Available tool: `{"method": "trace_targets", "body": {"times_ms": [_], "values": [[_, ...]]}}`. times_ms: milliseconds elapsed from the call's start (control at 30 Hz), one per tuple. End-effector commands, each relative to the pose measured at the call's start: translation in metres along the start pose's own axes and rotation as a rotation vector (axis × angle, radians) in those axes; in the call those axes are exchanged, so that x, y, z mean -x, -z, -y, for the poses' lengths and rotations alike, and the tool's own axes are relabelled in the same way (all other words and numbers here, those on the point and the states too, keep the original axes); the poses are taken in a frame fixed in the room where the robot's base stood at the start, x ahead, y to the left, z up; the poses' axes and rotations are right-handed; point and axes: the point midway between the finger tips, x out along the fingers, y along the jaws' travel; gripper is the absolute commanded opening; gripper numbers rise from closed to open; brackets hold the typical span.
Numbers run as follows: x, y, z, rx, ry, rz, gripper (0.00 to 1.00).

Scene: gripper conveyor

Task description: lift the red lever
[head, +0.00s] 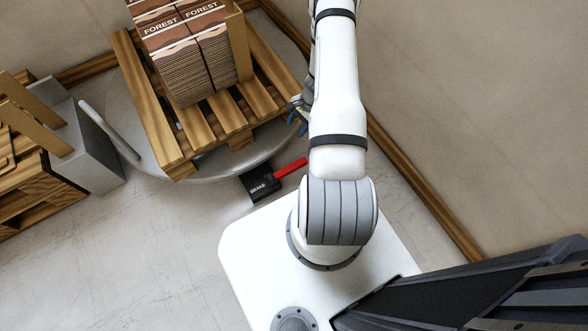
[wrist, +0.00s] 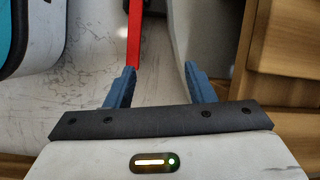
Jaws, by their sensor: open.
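The red lever (head: 290,168) sticks out to the right from a black box marked BRAKE (head: 260,188), low beside the round grey turntable in the head view. In the wrist view the red lever (wrist: 134,35) runs down from the top edge to the left finger, whose tip hides its lower end. My gripper (wrist: 159,75) is open, with two blue fingers and nothing held between them. The lever lines up with the left finger, not the middle of the gap. I cannot tell whether they touch. In the head view my gripper (head: 298,115) is partly hidden behind my arm.
A wooden pallet (head: 182,168) with stacked FOREST cartons (head: 180,45) stands on the turntable (head: 225,168). A grey block (head: 90,150) and another pallet (head: 40,195) are at left. A wooden skirting (head: 430,200) runs along the wall at right. The floor at lower left is clear.

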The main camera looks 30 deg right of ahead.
Motion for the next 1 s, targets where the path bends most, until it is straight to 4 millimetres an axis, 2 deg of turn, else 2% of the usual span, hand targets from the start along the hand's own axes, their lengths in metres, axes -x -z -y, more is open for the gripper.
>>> {"method": "trace_targets", "body": {"times_ms": [33,100,200,400,800,1000], "values": [[-0.036,0.013,-0.017,-0.049,-0.008,0.009,0.49],[-0.065,0.023,-0.032,-0.103,-0.013,0.012,0.49],[-0.094,0.032,-0.05,-0.161,-0.019,0.016,0.49],[-0.12,0.038,-0.064,-0.205,-0.025,0.016,0.49],[-0.179,0.036,-0.066,-0.204,-0.026,0.018,0.49],[-0.191,0.036,-0.066,-0.205,-0.025,0.017,0.49]]}}
